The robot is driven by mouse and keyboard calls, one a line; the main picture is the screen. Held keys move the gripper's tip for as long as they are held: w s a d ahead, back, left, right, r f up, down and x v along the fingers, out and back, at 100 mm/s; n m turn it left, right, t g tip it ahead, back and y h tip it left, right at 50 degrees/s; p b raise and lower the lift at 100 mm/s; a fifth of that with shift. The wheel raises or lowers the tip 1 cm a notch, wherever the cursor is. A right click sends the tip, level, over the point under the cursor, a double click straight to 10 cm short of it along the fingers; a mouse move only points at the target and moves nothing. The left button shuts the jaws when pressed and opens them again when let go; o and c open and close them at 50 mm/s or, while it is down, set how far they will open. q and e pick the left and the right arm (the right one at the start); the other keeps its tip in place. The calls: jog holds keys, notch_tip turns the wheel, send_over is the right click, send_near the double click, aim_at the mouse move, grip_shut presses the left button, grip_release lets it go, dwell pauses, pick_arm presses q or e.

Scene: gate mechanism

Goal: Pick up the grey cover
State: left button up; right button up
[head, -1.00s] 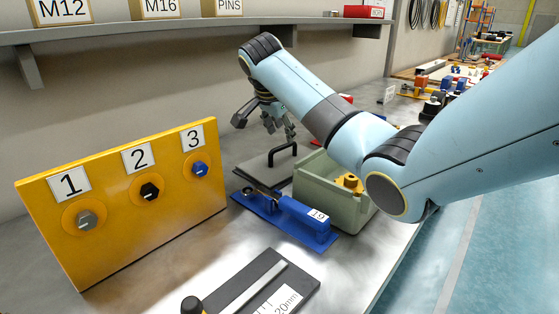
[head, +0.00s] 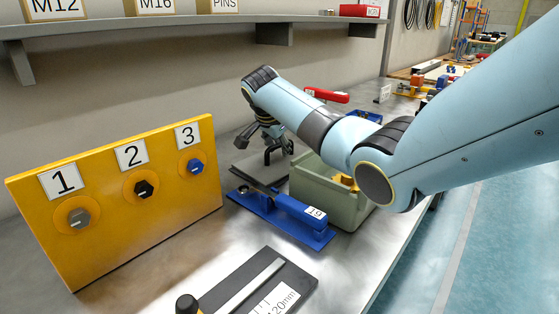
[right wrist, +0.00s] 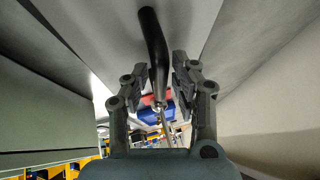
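The grey cover (head: 248,170) is a flat plate with a black bar handle (head: 268,155). It lies on the bench behind the blue tool and left of the green bin. My right gripper (head: 273,142) is just above the cover, at the handle. In the right wrist view the black handle (right wrist: 152,40) passes between the two open fingers (right wrist: 160,82). Some gap shows on both sides, so the fingers are not closed on it. The cover's surface (right wrist: 185,20) fills the top of that view. My left gripper is out of view.
A blue tool (head: 285,215) stands in front of the cover. A green bin (head: 345,207) with a yellow part is close on the right. A yellow board (head: 110,220) numbered 1 to 3 stands at the left. A red-handled tool (head: 328,95) lies behind my arm.

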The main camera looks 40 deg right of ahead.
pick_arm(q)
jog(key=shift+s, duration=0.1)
pick_arm(e)
grip_shut()
jog(key=shift+r, duration=0.1)
